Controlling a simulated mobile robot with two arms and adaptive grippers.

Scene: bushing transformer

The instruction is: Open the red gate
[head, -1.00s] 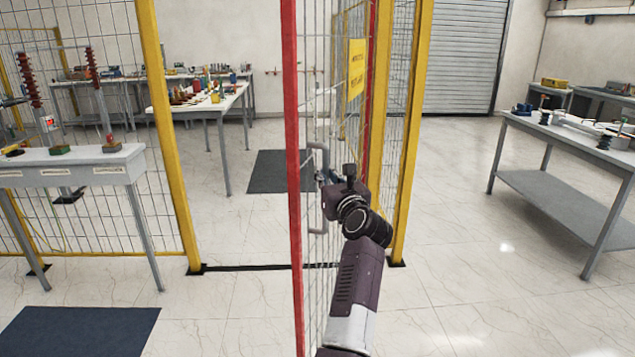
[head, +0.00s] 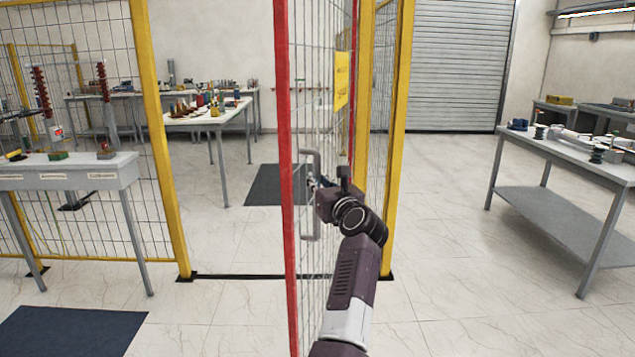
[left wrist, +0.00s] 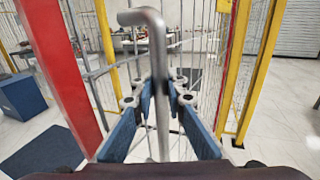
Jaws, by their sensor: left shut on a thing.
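The red gate (head: 285,180) stands swung open, seen nearly edge-on in the head view, with wire mesh between its red posts. Its near red post also shows in the left wrist view (left wrist: 62,70). A grey bar handle (head: 316,163) is fixed to the mesh, and in the left wrist view the handle (left wrist: 160,60) rises between the fingers. My left gripper (head: 316,183) is shut on the handle; its blue fingers (left wrist: 162,100) lie on both sides of the bar. My right gripper is in neither view.
Yellow posts (head: 165,140) frame the doorway, with a dark threshold strip (head: 240,276) on the floor. A grey table (head: 65,180) stands left and a workbench (head: 560,150) right. Dark mats (head: 70,330) lie on the floor. The doorway left of the gate is clear.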

